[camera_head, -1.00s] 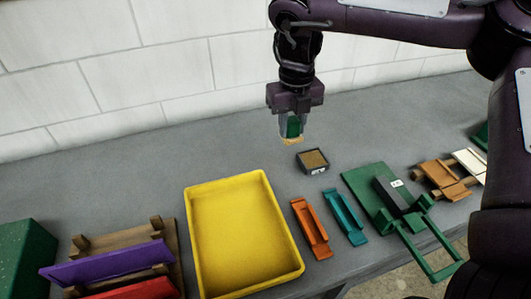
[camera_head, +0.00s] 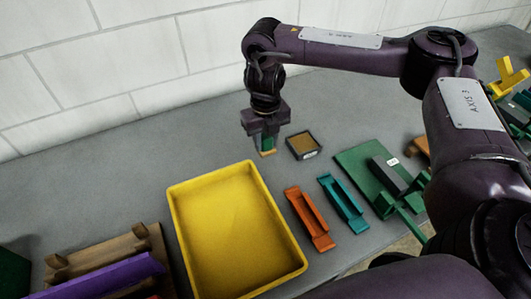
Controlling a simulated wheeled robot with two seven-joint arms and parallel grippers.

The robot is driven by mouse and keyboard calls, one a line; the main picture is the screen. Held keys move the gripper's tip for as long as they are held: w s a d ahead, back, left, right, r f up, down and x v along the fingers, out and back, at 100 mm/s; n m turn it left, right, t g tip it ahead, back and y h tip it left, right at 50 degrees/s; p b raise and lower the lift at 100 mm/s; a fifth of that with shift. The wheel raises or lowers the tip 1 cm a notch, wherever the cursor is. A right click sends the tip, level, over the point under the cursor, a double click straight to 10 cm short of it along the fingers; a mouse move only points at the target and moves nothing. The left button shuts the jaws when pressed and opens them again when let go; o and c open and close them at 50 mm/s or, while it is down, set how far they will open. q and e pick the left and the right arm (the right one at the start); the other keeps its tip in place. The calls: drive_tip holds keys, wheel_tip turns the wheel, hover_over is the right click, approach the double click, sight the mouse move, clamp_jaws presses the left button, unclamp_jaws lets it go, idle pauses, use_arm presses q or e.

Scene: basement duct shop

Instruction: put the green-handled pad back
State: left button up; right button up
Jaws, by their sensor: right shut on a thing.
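The green-handled pad (camera_head: 267,151) hangs in my right gripper (camera_head: 265,141), its green handle between the fingers and its tan pad face downward. The gripper is shut on the handle. It is behind the top right corner of the yellow tray and just left of a small dark open box (camera_head: 303,146) with a tan inside and a label on its front. I cannot tell whether the pad touches the table. My left gripper is not in view.
The yellow tray (camera_head: 178,228) stands empty in the middle. An orange holder (camera_head: 309,219) and a teal holder (camera_head: 343,203) lie to its right, then a green board (camera_head: 362,167) with a dark block. A wooden rack (camera_head: 100,253) with a purple piece (camera_head: 105,278) is front left.

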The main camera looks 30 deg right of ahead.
sight(266, 152)
drive_tip(key=shift+f, duration=0.4)
drive_tip(key=shift+s+f, duration=0.1)
drive_tip(key=shift+f, duration=0.25)
wheel_tip(266, 152, down, 3)
drive_tip(key=shift+r+b, duration=0.2)
drive_tip(key=shift+b, duration=0.25)
drive_tip(key=shift+f, duration=0.3)
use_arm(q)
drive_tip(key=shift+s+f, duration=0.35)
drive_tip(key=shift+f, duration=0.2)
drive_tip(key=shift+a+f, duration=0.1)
